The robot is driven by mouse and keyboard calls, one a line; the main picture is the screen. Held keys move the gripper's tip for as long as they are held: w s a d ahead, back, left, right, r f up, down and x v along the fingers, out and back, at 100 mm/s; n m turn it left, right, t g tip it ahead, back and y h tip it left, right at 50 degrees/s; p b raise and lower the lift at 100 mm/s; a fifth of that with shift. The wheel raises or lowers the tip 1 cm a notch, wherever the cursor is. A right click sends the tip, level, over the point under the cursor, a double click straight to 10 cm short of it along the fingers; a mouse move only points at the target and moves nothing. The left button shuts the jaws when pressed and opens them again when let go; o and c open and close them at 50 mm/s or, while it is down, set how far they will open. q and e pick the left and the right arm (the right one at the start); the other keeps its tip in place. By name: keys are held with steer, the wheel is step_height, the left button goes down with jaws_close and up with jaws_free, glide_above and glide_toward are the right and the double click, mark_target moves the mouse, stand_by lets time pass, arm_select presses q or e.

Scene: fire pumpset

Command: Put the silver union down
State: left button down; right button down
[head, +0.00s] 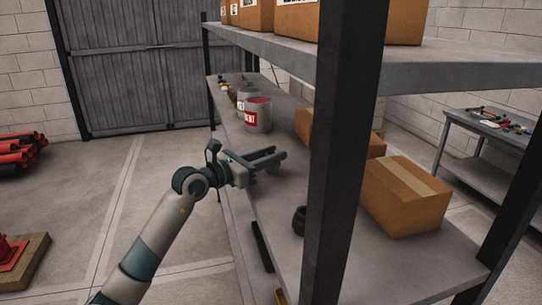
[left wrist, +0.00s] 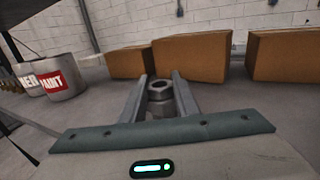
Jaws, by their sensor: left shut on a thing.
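The silver union (left wrist: 160,104) is a grey metal hex fitting with an open round top. In the left wrist view it stands between the two fingers of my left gripper (left wrist: 160,92), which is shut on it. In the head view my left gripper (head: 268,159) reaches in from the left over the shelf board (head: 272,196), near its left edge. The union cannot be made out clearly in the head view. I cannot tell whether it touches the board. My right gripper is in neither view.
Paint cans (head: 258,115) stand beyond the gripper on the same board. Cardboard boxes (head: 405,196) stand to the right. A small dark round part (head: 299,220) sits nearer, beside the rack's dark post (head: 341,150). An upper shelf (head: 290,52) overhangs the board. Bare board lies around the gripper.

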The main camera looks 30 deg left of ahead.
arm_select(q)
steer(key=shift+f, duration=0.45)
steer(key=shift+f, duration=0.15)
steer(key=c, duration=1.4)
jaws_free()
steer(key=shift+o, duration=0.2)
steer(key=shift+s, duration=0.35)
steer(key=b+v, duration=0.4)
steer(key=v, duration=0.7)
steer(key=shift+s+b, duration=0.15)
steer(key=shift+b, duration=0.2)
